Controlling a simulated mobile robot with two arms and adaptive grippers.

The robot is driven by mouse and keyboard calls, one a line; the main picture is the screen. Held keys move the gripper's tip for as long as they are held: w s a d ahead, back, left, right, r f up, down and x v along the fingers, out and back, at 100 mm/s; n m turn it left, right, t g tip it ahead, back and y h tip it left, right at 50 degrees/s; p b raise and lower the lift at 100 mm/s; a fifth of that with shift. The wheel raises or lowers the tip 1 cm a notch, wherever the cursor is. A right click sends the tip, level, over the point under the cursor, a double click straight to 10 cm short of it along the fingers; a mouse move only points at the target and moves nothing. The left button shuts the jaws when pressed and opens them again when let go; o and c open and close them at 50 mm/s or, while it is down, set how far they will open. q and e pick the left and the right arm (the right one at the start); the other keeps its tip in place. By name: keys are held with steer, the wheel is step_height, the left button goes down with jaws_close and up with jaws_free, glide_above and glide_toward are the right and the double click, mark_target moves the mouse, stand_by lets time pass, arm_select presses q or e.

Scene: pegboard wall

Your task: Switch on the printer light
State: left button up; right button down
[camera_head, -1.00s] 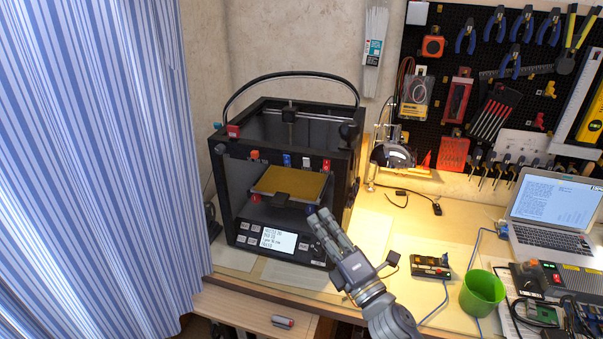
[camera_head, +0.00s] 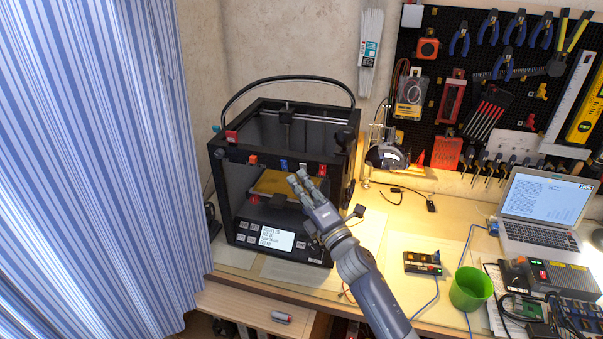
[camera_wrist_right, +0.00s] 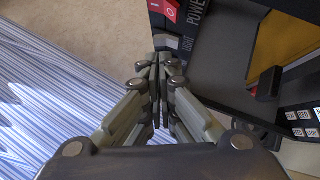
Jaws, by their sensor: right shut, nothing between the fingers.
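The black box-shaped printer (camera_head: 345,185) stands on the workbench. Its upper front bar carries small coloured switches: orange (camera_head: 253,159), blue (camera_head: 284,164), and a red one (camera_head: 322,170) at the right. My right gripper (camera_head: 297,178) is shut and empty, its fingertips in front of the printer just below this bar. In the wrist view, the shut fingertips (camera_wrist_right: 158,62) are close to the "LIGHT" label (camera_wrist_right: 187,44); contact cannot be told. A red switch (camera_wrist_right: 169,10) and the "POWER" label (camera_wrist_right: 198,14) show beyond. My left gripper is not in view.
A desk lamp (camera_head: 387,157) stands right of the printer. A green cup (camera_head: 471,288), a small switch box (camera_head: 423,263) and a laptop (camera_head: 540,215) are farther right. A striped curtain (camera_head: 100,170) hangs at left.

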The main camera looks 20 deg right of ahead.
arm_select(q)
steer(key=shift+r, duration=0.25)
arm_select(e)
steer(key=shift+w+d+r, duration=0.15)
steer(key=shift+w+d, duration=0.15)
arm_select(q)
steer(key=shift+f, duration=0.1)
arm_select(e)
steer(key=shift+w+d+r, duration=0.1)
steer(key=shift+w+r, duration=0.1)
steer(key=shift+r, duration=0.15)
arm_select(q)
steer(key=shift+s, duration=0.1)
